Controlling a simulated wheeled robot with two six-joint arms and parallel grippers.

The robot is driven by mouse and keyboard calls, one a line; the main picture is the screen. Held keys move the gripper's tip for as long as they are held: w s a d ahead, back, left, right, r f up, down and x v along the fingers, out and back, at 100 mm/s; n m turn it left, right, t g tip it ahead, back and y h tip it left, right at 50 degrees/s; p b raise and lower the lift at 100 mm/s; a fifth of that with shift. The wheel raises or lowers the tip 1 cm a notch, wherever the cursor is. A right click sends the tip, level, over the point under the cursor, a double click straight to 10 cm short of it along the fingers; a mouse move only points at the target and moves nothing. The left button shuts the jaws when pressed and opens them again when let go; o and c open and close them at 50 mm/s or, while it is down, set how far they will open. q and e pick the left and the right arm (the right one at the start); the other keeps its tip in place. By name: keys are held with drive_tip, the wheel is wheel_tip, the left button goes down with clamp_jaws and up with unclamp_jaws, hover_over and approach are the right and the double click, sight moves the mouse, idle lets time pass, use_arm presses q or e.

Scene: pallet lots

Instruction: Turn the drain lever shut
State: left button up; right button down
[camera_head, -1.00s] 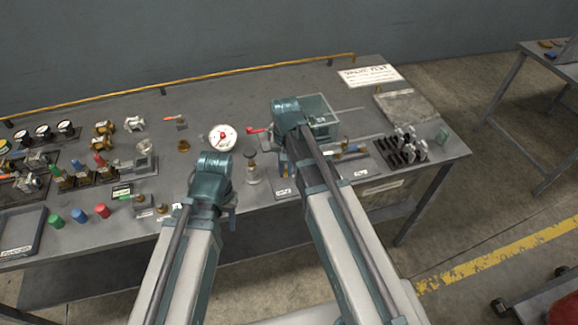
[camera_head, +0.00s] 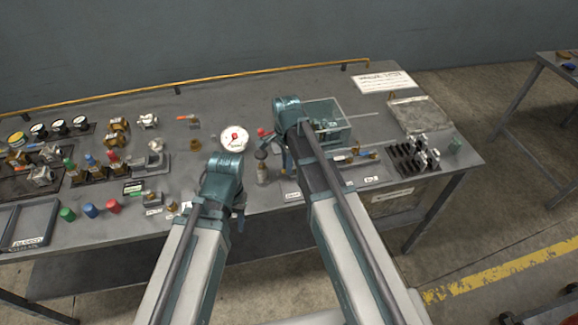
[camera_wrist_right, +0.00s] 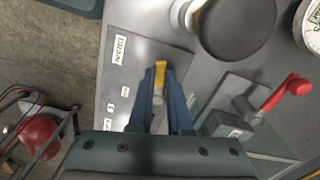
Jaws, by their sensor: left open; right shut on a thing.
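The drain lever, with a yellow handle (camera_wrist_right: 161,68), stands beside the white DRAIN label (camera_wrist_right: 119,48) in the right wrist view. My right gripper (camera_wrist_right: 160,80) has its two blue fingers on either side of that handle and is shut on it. The metal stem continues down between the fingers; its lower part is partly hidden. In the head view my right gripper (camera_head: 284,158) reaches down at the bench front, and my arm hides most of the lever. My left gripper (camera_head: 239,221) is open and empty near the front bench edge, away from the lever.
A red-handled valve (camera_wrist_right: 288,92) and a white gauge (camera_head: 234,137) are nearby. Several valves and coloured caps fill the bench's left side.

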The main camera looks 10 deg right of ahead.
drive_tip(key=shift+w+a+m, duration=0.1)
drive_tip(key=shift+w+m, duration=0.35)
drive_tip(key=shift+m, duration=0.75)
drive_tip(key=c, duration=0.8)
unclamp_jaws()
drive_tip(key=shift+w, duration=0.1)
drive_tip(key=shift+c, duration=0.2)
wheel_tip(320, 180, up, 14)
drive_tip(key=p, duration=1.3)
drive_tip(key=shift+p, duration=0.4)
drive_tip(key=shift+f, duration=0.15)
